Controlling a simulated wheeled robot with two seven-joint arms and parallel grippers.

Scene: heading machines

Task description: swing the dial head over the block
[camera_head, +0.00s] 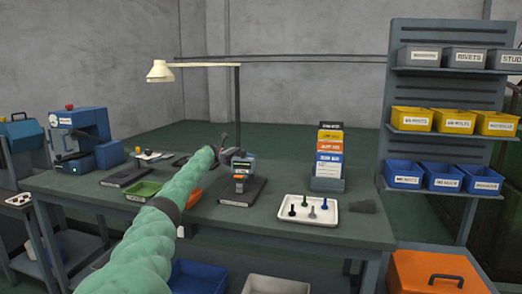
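A small grey device with a bluish face (243,165), which looks like the dial head, stands over a dark flat base (256,190) at mid-bench. Below it is a small grey and orange piece (239,184); I cannot tell whether this is the block. My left arm, in a green sleeve, reaches in from the lower left. My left gripper (223,143) is at its far end, just left of and above the device. It is small and dark; whether it touches the device or is open cannot be made out. My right gripper is out of view.
A white tray (287,215) with several small pegs and a card rack (328,184) stand to the right. A green tray (144,190), a dark flat pad (125,177) and a blue machine (84,138) are left. A lamp (160,72) overhangs the bench.

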